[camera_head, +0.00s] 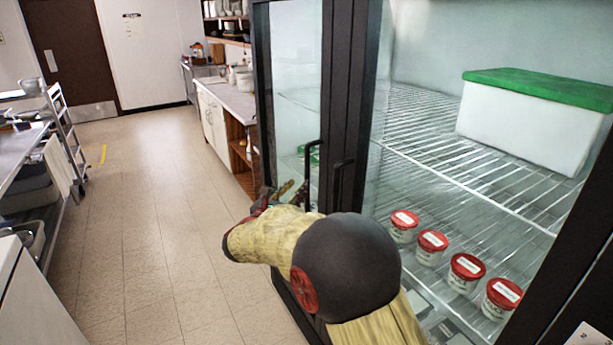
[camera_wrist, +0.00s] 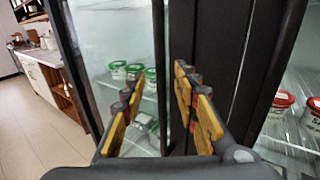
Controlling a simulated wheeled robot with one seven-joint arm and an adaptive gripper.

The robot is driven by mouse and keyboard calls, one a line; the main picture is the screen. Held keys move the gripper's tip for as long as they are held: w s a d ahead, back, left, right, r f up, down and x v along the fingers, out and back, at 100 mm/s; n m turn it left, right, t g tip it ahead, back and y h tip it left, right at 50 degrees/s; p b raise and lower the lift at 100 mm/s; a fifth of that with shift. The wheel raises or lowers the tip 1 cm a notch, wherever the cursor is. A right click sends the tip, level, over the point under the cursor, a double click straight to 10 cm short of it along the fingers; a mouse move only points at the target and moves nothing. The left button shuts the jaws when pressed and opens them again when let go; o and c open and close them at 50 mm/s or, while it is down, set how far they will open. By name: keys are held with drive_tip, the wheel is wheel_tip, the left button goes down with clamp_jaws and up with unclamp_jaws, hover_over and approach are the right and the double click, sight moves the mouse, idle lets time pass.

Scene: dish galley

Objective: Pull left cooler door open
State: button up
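The left cooler door (camera_head: 296,85) is a tall glass panel in a dark frame and looks shut. Its dark vertical handle (camera_head: 308,178) stands by the door's right edge; in the wrist view a dark upright bar (camera_wrist: 160,70), apparently this handle, shows between the finger pads. My gripper (camera_head: 287,191) is just left of the handle at its lower part. In the wrist view my gripper (camera_wrist: 160,100) is open, with yellow-padded fingers apart and nothing clamped. Whether the bar is fully between the fingertips is unclear. My arm hides the lower door in the head view.
The right door's handle (camera_head: 339,185) is close beside. Behind the right glass are red-lidded tubs (camera_head: 465,272) and a green-lidded white box (camera_head: 530,118). Green-lidded tubs (camera_wrist: 133,71) stand behind the left glass. Open floor (camera_head: 160,230) lies left, with a counter (camera_head: 228,97) beyond.

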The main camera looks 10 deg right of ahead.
sight(307, 177)
drive_tip(key=b+x, duration=0.2)
drive_tip(key=x, duration=0.5)
drive_tip(key=shift+w+d+f, duration=0.15)
drive_tip(key=shift+w+d, duration=0.1)
drive_tip(key=c, duration=0.8)
idle(0.3)
